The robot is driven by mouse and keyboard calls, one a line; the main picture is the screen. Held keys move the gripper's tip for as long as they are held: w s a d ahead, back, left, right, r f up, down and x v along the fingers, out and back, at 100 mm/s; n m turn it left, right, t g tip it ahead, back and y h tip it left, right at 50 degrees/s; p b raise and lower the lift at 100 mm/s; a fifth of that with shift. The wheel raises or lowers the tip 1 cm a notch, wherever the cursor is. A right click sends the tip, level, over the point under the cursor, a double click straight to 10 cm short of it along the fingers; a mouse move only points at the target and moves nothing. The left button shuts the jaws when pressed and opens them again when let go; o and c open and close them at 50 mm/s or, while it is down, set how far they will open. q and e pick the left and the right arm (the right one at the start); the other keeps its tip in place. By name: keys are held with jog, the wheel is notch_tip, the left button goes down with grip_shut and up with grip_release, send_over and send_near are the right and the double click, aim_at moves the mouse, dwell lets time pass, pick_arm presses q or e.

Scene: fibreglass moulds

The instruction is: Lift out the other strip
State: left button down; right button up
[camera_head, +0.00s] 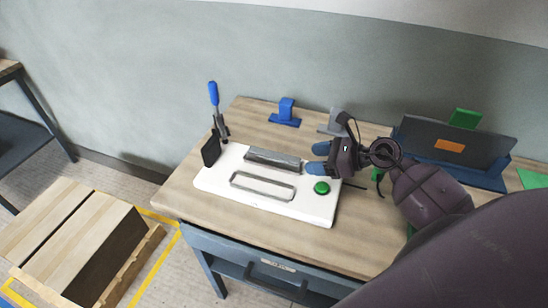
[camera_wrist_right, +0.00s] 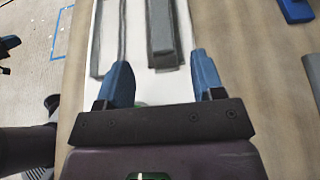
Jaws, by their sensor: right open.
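A long white plate (camera_head: 225,185) lies on the wooden table. A grey strip (camera_head: 272,158) sits in its back slot. The front slot (camera_head: 263,186) is a grey-rimmed outline and looks empty. My right gripper (camera_head: 319,158) is over the plate's right end, near the strip's right end. In the right wrist view its blue fingers (camera_wrist_right: 160,80) are apart, with the near end of the strip (camera_wrist_right: 161,28) ahead between them. Contact with the strip does not show. A blue and dark shape at that view's left edge may be my left gripper (camera_wrist_right: 8,45); its jaws cannot be made out.
A green button (camera_head: 321,187) is on the plate's right. A blue stand (camera_head: 286,112) and a dark panel (camera_head: 430,142) are behind. Wooden boxes (camera_head: 65,235) stand left.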

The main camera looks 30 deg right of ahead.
aim_at(294, 160)
jog(key=shift+p+x, duration=0.3)
jog(key=shift+x, duration=2.3)
jog(key=shift+d, duration=0.1)
jog(key=c, duration=1)
